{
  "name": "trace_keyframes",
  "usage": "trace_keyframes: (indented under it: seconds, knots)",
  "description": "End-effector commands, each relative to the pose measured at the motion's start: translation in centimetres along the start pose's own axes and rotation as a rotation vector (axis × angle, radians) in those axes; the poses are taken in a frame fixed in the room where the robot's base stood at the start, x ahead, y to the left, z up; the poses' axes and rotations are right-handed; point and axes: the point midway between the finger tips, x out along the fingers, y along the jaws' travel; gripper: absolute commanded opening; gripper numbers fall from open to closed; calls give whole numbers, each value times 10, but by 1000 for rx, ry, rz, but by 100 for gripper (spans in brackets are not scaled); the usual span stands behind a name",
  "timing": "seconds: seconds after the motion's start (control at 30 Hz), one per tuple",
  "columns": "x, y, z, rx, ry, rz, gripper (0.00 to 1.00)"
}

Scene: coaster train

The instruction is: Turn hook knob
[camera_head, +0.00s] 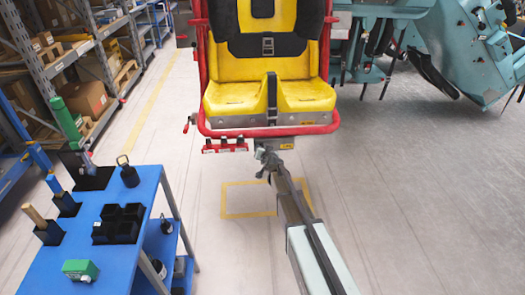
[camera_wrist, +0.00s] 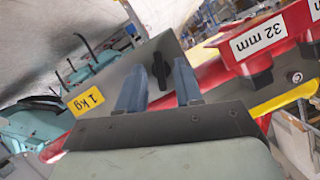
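The hook knob (camera_wrist: 160,70) is a small black upright knob on a grey metal plate (camera_wrist: 140,60) in the wrist view. My gripper (camera_wrist: 160,66) is open, with one blue-grey finger on each side of the knob in the picture. The knob shows in the gap between the fingertips, and neither finger appears to touch it. I cannot tell how far the tips are from the plate. In the head view my gripper (camera_head: 264,152) is just under the front of the yellow seat (camera_head: 270,97); the knob cannot be made out there.
A yellow "1 kg" label (camera_wrist: 86,101) is on the plate. A red part labelled "32 mm" (camera_wrist: 258,38) and a red tube lie close by. In the head view, a red frame (camera_head: 335,122) surrounds the seat, and a blue tool cart (camera_head: 125,190) stands at left.

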Motion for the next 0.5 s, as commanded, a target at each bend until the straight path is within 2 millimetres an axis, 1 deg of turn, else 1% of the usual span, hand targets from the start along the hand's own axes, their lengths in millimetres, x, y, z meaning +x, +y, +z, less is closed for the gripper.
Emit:
trace_keyframes:
  seconds: [0.27, 0.37, 0.5]
  knots:
    - [-3, 0, 0, 0, 1, 0, 35]
    - [-9, 0, 0, 0, 1, 0, 35]
    - [-25, 0, 0, 0, 1, 0, 35]
